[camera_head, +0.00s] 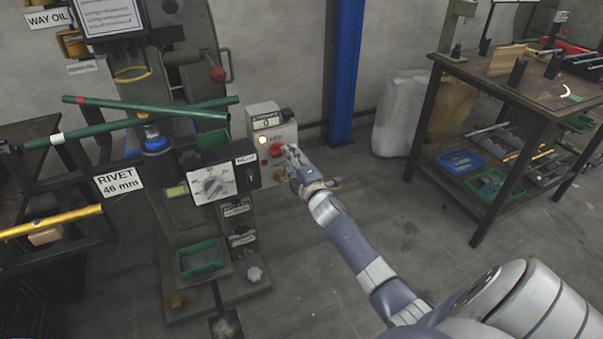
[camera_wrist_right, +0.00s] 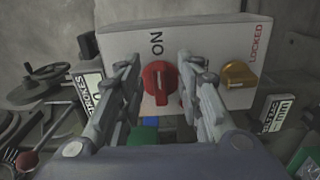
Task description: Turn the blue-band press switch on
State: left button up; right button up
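The press (camera_head: 185,150) with a blue band (camera_head: 153,143) stands at the left in the head view. Beside it is a pale switch box (camera_head: 256,117) with a red rotary switch (camera_head: 278,149). My right gripper (camera_head: 290,156) is at this switch. In the right wrist view, the red switch (camera_wrist_right: 160,84) shows between the two open fingers of my right gripper (camera_wrist_right: 159,72), one on each side. I cannot tell whether they touch it. The word ON is printed above the switch in that view. My left gripper is not in view.
A yellow knob (camera_wrist_right: 238,75) marked LOCKED sits beside the red switch. A lamp (camera_head: 262,140) on the box looks lit. A dial panel (camera_head: 213,186) is on the press, and green bars (camera_head: 140,122) lie across its front. A workbench (camera_head: 500,75) stands at right.

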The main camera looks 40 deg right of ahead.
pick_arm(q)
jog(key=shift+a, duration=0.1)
pick_arm(e)
jog(key=v, duration=1)
jog(key=shift+a, duration=0.1)
